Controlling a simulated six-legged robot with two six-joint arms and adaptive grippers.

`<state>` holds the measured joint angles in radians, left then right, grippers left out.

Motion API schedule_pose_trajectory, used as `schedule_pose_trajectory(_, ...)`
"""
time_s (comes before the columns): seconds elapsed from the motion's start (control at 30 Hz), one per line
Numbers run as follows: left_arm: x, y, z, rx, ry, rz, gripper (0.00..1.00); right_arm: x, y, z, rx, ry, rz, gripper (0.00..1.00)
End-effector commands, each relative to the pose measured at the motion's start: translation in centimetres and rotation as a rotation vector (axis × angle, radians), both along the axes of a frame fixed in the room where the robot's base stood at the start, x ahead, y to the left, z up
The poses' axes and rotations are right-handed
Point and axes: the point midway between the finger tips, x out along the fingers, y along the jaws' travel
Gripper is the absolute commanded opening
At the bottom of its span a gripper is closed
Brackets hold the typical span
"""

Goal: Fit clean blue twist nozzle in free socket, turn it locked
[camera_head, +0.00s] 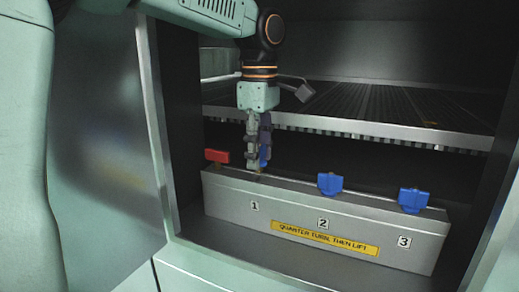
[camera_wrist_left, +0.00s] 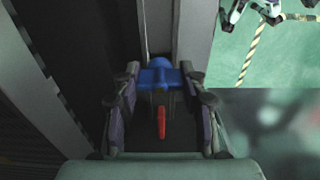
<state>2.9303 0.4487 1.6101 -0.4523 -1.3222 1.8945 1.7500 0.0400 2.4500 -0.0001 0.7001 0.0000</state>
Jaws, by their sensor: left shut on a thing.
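My left gripper (camera_head: 258,168) points down over the left part of the grey socket block (camera_head: 300,213), above label 1. It is shut on a blue twist nozzle (camera_head: 265,153), partly hidden behind the fingers. In the left wrist view the blue nozzle (camera_wrist_left: 160,77) sits between the two fingers. Its lower end is at the block's top, but I cannot tell whether it is seated. Blue nozzles also stand at position 2 (camera_head: 330,183) and position 3 (camera_head: 413,200). A dark jointed shape at the wrist view's top right may be my right gripper; its jaws are unclear.
A red handled piece (camera_head: 217,156) is at the block's left end; red also shows in the wrist view (camera_wrist_left: 161,122). A yellow label (camera_head: 325,239) reads "QUARTER TURN, THEN LIFT". A slatted shelf (camera_head: 370,105) lies behind. Cabinet walls close in both sides.

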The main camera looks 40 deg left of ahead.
Motion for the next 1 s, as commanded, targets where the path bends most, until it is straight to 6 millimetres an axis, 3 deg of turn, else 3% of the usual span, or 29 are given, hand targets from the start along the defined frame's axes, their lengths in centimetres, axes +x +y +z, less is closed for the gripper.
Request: schedule_pose_trajectory(1.0,0.0,0.0,-1.9,0.0,0.0,-0.001,0.13,0.0,0.0,-1.0,0.0,0.0,0.0,0.4)
